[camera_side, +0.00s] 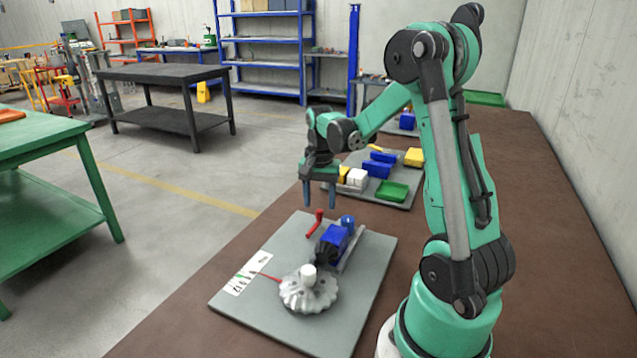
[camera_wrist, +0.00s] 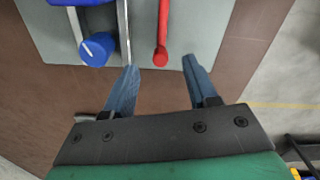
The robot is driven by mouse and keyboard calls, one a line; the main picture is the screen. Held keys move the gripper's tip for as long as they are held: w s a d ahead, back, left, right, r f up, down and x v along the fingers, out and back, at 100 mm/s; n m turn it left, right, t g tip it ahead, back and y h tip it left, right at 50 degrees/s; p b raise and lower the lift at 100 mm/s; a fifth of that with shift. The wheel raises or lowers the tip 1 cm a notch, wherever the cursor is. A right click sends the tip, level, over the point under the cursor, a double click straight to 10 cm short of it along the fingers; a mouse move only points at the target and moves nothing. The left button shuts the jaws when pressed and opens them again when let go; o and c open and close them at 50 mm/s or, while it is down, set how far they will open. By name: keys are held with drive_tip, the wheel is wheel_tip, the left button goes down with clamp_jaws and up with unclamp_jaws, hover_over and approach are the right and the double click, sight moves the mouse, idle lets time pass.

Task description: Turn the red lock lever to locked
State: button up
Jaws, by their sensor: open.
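The red lock lever (camera_side: 315,224) stands on the grey plate beside the blue block of the screw jack unit (camera_side: 333,238), near the plate's far edge. In the wrist view the red lever (camera_wrist: 161,42) lies ahead of my fingertips, roughly between their lines, with its rounded end nearest me. My gripper (camera_side: 322,190) points down above the far edge of the plate and is open and empty. Its two blue fingers (camera_wrist: 160,66) are spread apart in the wrist view. No contact with the lever shows.
A blue cylinder (camera_wrist: 97,49) and a metal rail (camera_wrist: 123,30) lie left of the lever. A silver scalloped wheel (camera_side: 308,292) with a white knob, a red pointer and a label strip (camera_side: 247,273) are on the grey plate (camera_side: 350,320). Coloured blocks (camera_side: 378,165) lie on another plate behind.

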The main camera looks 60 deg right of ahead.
drive_tip(key=shift+f, duration=1.35)
clamp_jaws()
